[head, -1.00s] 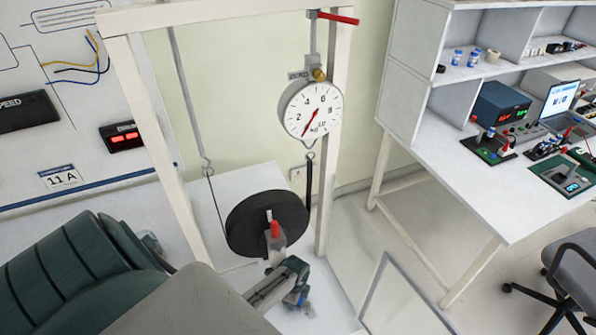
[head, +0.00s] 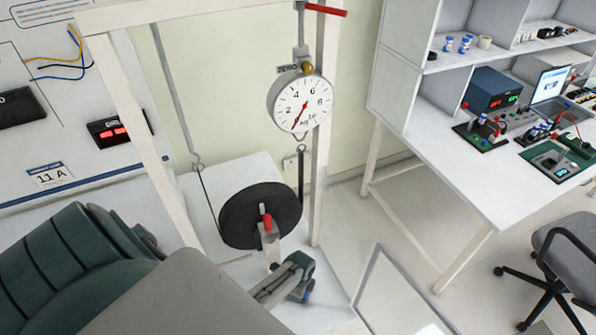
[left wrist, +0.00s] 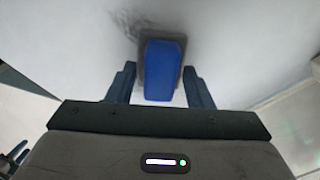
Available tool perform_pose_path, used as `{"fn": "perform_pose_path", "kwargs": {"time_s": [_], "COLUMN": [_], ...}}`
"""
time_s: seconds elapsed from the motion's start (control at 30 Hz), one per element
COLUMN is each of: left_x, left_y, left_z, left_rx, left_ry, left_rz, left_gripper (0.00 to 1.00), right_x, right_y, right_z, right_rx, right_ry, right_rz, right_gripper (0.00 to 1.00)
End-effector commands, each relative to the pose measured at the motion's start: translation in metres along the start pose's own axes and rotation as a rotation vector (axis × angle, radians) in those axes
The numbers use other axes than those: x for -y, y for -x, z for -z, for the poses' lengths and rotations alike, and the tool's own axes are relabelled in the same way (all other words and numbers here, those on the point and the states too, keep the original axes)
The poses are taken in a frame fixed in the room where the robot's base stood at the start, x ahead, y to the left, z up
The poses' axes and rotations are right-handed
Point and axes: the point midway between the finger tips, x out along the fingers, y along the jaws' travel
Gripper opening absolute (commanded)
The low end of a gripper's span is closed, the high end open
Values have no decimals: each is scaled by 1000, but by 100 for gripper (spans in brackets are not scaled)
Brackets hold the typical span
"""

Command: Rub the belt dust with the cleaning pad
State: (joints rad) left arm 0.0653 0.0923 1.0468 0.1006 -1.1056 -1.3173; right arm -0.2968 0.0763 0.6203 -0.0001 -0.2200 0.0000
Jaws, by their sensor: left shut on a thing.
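My left gripper (head: 296,282) reaches down to the white bench top beside the belt rig. In the left wrist view, it (left wrist: 160,88) is shut on the blue cleaning pad (left wrist: 163,68), which sits between its two dark fingers. Only a small blue part of the pad (head: 304,293) shows in the head view. The belt dust (left wrist: 128,24) is a grey smudge on the white surface, just beyond and left of the pad's far end; part of it may be hidden under the pad. I cannot tell whether the pad presses on the surface. My right gripper is not in view.
A black wheel (head: 240,213) with a belt stands close to my left gripper, under a white frame (head: 125,110) with a dial scale (head: 302,103). A white workbench (head: 440,180) with instruments and a chair (head: 565,250) stand at the right.

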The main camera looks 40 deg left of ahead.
Motion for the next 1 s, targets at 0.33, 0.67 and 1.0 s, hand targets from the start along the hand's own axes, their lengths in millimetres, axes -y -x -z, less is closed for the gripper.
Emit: {"fn": "perform_pose_path", "kwargs": {"time_s": [0.33,0.67,1.0], "left_x": [-24,-37,-54], "left_y": [-4,-5,-5], "left_z": [19,29,45], "left_rx": [-1,0,1], "left_ry": [2,4,3], "left_rz": [-10,-15,-16], "left_gripper": [25,26,25], "right_x": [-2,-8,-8], "right_y": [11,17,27], "right_z": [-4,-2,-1], "right_rx": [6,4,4], "right_ry": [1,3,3], "right_rz": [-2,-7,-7], "right_gripper": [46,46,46]}}
